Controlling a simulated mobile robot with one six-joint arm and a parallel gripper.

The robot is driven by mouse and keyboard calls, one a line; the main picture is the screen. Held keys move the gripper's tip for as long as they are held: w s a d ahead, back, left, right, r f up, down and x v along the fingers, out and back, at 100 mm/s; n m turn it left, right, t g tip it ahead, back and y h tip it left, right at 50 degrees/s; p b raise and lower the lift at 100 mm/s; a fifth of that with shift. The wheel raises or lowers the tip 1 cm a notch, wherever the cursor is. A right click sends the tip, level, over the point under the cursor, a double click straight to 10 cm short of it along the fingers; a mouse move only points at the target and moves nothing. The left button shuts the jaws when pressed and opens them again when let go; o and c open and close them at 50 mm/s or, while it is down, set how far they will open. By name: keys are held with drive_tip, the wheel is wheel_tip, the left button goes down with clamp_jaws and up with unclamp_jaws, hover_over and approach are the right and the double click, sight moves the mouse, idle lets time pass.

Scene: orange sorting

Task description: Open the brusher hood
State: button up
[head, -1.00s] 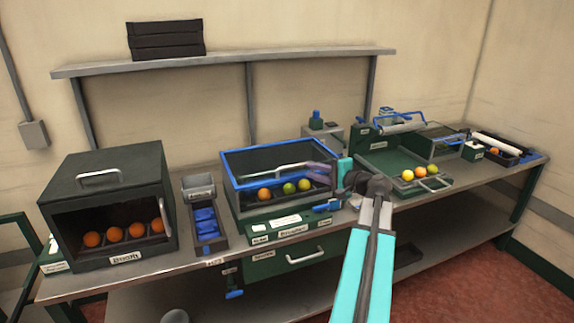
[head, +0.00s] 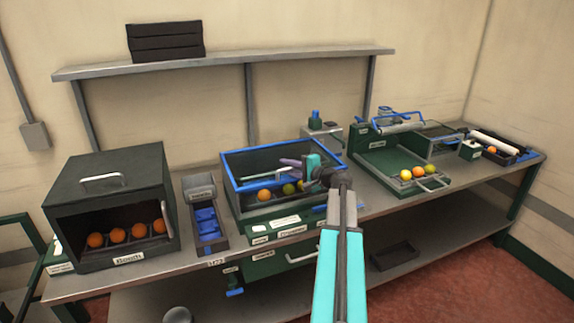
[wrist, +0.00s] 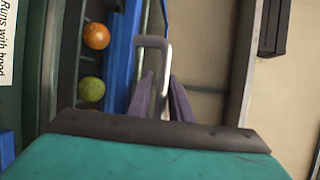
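The brusher is the green unit in the middle of the bench. Its hood (head: 262,151) is a clear cover with a blue frame and lies down over the box. A grey bar handle (head: 262,178) runs along the hood's front; it also shows in the wrist view (wrist: 153,41). My gripper (head: 291,162) is at the right part of this handle. In the wrist view its two purple fingers (wrist: 160,85) stand apart, with the handle's end between them. A gap seems to remain around the bar. My wrist hides the hood's front right corner.
Several oranges, one of them green (wrist: 91,89), sit in the brusher. A dark booth (head: 110,200) with oranges and a blue-filled tray (head: 207,218) stand to the left. A green unit with a tray (head: 385,175) stands to the right. A shelf (head: 230,63) hangs above.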

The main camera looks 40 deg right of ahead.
drive_tip(key=shift+w, duration=0.3)
drive_tip(key=shift+c, duration=0.5)
clamp_jaws()
